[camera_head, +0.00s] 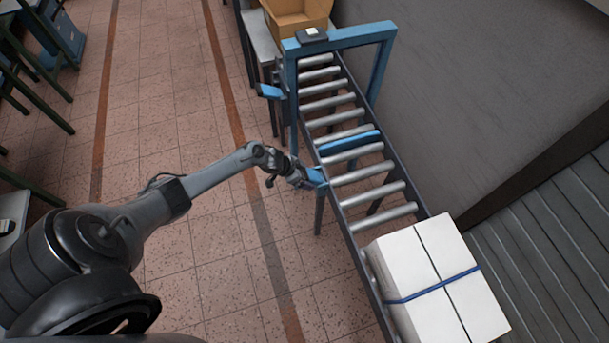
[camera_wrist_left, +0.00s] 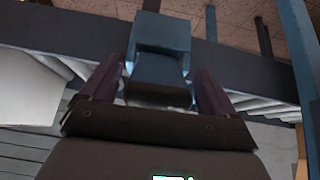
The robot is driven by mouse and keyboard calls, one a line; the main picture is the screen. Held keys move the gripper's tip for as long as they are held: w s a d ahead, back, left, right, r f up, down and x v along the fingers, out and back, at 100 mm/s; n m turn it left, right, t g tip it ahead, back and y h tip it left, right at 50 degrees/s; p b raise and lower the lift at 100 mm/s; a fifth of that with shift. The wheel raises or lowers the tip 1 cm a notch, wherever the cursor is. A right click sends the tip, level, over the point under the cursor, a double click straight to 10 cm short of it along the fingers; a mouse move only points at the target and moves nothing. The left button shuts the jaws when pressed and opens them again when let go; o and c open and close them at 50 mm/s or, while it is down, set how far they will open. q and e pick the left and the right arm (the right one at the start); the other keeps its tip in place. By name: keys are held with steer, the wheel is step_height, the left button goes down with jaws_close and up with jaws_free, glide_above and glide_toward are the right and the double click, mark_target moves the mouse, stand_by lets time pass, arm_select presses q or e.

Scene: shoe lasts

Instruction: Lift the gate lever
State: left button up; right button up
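The gate lever is a small blue block (camera_head: 316,177) at the near left side of the roller conveyor. In the left wrist view the blue lever (camera_wrist_left: 159,60) lies between the two dark fingers of my left gripper (camera_wrist_left: 159,80). In the head view my left gripper (camera_head: 303,177) reaches the lever from the left. The fingers are very close to the lever's sides; whether they press on it is unclear. A blue gate bar (camera_head: 350,141) lies across the rollers. My right gripper is not in view.
A white box with a blue strap (camera_head: 420,255) sits on the conveyor's near end. A blue frame (camera_head: 340,38) arches over the far part, with an orange-brown bin (camera_head: 296,15) beyond. Another blue piece (camera_head: 270,91) juts out left of the frame. Tiled floor (camera_head: 200,290) is clear.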

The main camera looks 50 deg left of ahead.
arm_select(q)
steer(key=shift+r, duration=0.1)
steer(key=p+v, duration=0.3)
steer(key=v, duration=0.7)
steer(key=shift+s+r+p, duration=0.15)
steer(key=shift+r+p, duration=0.15)
steer(key=shift+a, duration=0.1)
